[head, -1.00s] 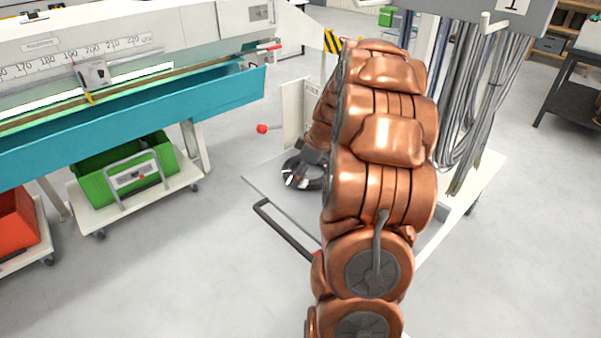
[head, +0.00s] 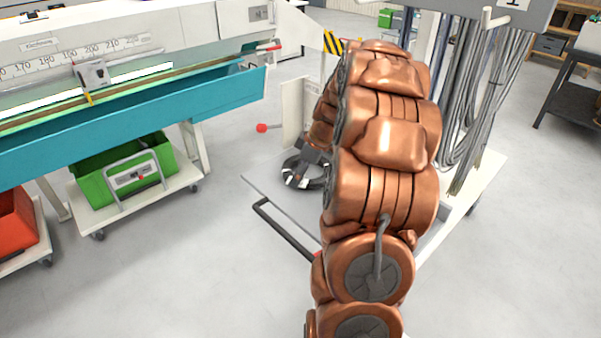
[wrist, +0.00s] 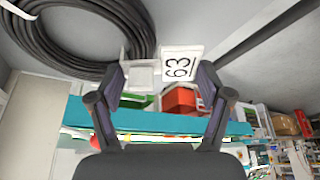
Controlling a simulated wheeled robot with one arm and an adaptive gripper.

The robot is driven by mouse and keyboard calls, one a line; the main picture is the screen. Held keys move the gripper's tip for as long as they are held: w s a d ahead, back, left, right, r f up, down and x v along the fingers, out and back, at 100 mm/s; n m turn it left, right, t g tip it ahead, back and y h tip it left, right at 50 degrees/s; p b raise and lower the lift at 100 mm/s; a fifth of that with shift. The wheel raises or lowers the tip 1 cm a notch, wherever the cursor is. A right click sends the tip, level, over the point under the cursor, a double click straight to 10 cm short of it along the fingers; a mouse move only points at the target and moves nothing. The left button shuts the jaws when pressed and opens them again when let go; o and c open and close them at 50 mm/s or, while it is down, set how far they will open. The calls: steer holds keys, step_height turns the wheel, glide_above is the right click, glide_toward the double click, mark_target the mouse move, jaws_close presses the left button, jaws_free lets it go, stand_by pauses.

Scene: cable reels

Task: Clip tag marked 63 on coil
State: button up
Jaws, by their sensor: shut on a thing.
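My gripper (wrist: 160,82) is shut on a white tag marked 63 (wrist: 181,64), between its spread fingers in the wrist view. The number appears turned sideways. In the head view the coil (head: 319,184) lies on the grey cart platform (head: 262,182), partly hidden by my copper arm. My gripper (head: 300,166) shows there just over the coil, mostly hidden behind my arm.
A teal trough (head: 150,119) on the measuring bench runs along the left. A green bin (head: 85,170) and a red bin (head: 12,220) stand under it on wheeled carts. Grey cables (head: 468,110) hang at the right. Open floor lies in front of the bench.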

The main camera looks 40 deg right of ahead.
steer(key=shift+f+b, duration=1.15)
steer(key=shift+b, duration=0.15)
stand_by(0.7)
steer(key=shift+f, duration=0.15)
stand_by(0.4)
steer(key=shift+c, duration=0.4)
steer(key=shift+s+f+b, duration=0.1)
steer(key=shift+f+b, duration=0.15)
steer(key=shift+b, duration=0.35)
stand_by(0.8)
steer(key=o, duration=1.1)
steer(key=shift+r, duration=0.1)
steer(key=shift+r, duration=0.2)
steer(key=shift+r, duration=3.35)
